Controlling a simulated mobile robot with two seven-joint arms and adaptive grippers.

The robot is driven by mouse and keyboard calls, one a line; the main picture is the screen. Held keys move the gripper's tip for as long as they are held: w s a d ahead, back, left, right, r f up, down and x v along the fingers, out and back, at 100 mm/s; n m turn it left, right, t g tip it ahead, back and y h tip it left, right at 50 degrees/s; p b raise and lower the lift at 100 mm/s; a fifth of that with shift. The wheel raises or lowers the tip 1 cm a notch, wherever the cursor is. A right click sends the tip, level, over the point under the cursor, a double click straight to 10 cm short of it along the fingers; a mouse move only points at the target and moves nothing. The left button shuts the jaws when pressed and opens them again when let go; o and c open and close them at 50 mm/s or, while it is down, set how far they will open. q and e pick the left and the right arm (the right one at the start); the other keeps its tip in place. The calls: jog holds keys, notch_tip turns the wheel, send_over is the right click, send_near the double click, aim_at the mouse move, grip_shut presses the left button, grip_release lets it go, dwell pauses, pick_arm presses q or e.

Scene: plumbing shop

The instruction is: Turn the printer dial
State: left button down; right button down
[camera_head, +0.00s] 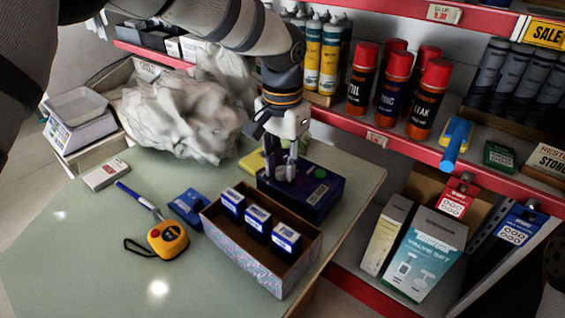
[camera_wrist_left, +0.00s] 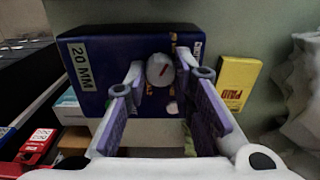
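The printer (camera_head: 322,190) is a dark blue box at the table's right side, with a green spot on top in the head view. In the left wrist view, the printer (camera_wrist_left: 112,62) has a "20 MM" label. Its round white dial (camera_wrist_left: 159,70) has a red mark. My left gripper (camera_head: 285,166) points down over the printer. In the wrist view its fingers (camera_wrist_left: 160,72) are apart, one on each side of the dial, with a small gap seeming to show. The gripper hides the dial in the head view. My right gripper is not in view.
An open carton (camera_head: 246,262) with blue boxes stands close before the printer. Crumpled pale material (camera_head: 185,115) lies behind. A yellow box (camera_wrist_left: 238,82) lies beside the printer. A tape measure (camera_head: 168,240) lies at front left. Red-edged shelves (camera_head: 460,172) with cans stand at right.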

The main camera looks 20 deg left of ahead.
pick_arm(q)
jog(key=shift+m, duration=0.3)
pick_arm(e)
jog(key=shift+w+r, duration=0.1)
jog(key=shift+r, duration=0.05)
pick_arm(q)
jog(key=shift+r+m+p, duration=0.1)
jog(key=shift+m+p, duration=0.3)
jog(key=shift+m, duration=0.5)
jog(key=m, duration=0.2)
jog(key=shift+m, duration=0.4)
jog(key=m, duration=0.3)
jog(key=shift+p, duration=0.35)
jog(key=shift+m, duration=1.7)
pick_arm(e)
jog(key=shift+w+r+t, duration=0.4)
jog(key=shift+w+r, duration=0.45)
pick_arm(q)
jog(key=c, duration=1.3)
grip_release()
jog(key=shift+c, duration=0.2)
